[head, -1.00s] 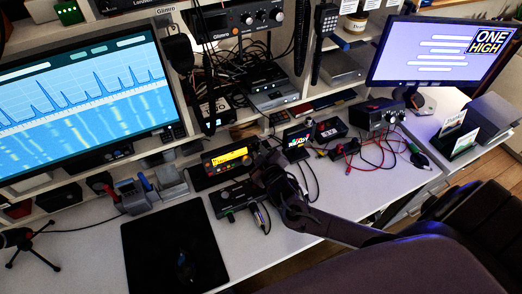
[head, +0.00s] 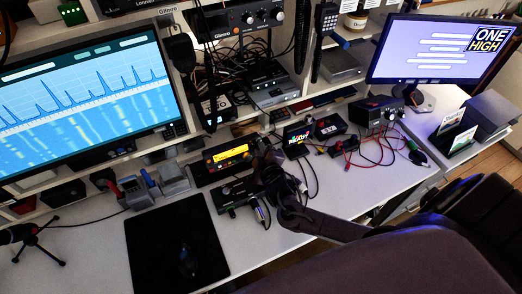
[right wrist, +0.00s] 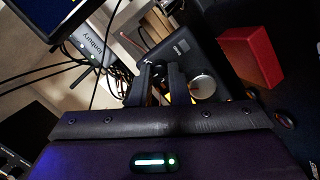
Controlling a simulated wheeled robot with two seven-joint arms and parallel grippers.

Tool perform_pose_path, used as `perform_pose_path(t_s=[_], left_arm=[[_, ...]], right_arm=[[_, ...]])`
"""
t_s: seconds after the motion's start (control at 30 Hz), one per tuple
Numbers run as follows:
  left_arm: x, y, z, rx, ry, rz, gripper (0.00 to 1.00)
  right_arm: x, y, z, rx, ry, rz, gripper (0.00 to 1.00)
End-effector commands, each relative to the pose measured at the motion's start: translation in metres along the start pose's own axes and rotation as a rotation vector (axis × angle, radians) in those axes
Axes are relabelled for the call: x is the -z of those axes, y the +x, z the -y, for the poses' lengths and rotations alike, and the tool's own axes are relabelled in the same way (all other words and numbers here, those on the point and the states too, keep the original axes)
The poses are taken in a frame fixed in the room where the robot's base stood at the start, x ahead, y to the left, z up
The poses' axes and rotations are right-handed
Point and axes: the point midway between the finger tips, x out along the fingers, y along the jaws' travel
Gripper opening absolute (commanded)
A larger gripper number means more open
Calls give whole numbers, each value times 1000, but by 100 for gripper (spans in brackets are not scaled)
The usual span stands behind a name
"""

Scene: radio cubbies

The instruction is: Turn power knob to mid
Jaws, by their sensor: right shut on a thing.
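The radio with a lit yellow-orange display (head: 230,155) stands at the back of the desk in the head view. My right gripper (head: 262,150) reaches in from the lower right and is at this radio's right end. In the right wrist view its two dark fingers (right wrist: 160,82) are close together, shut on a small knob that they mostly hide. I take it for the power knob; its pointer and setting cannot be seen. A round silver knob (right wrist: 202,87) shows just right of the fingers, apart from them. My left gripper is not in view.
A black box (head: 236,191) with cables stands in front of the radio. More devices (head: 375,113) with red and black leads stand to the right. A black mat (head: 165,235) lies front left. Shelves of equipment rise behind.

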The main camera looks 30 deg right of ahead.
Motion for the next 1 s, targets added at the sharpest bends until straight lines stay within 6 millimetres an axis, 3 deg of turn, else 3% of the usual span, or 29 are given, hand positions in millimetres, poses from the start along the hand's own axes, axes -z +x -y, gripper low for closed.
perform_pose_path(t_s=[0.13,0.17,0.33,0.67,1.0], left_arm=[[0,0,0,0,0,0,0],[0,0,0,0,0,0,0],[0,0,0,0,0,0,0],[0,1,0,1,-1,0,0],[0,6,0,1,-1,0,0]], right_arm=[[1,0,0,0,1,-2,0],[1,0,0,1,1,-2,17],[1,0,0,1,2,-2,37],[0,-4,1,1,2,-1,37],[0,-58,2,4,3,-1,37]])
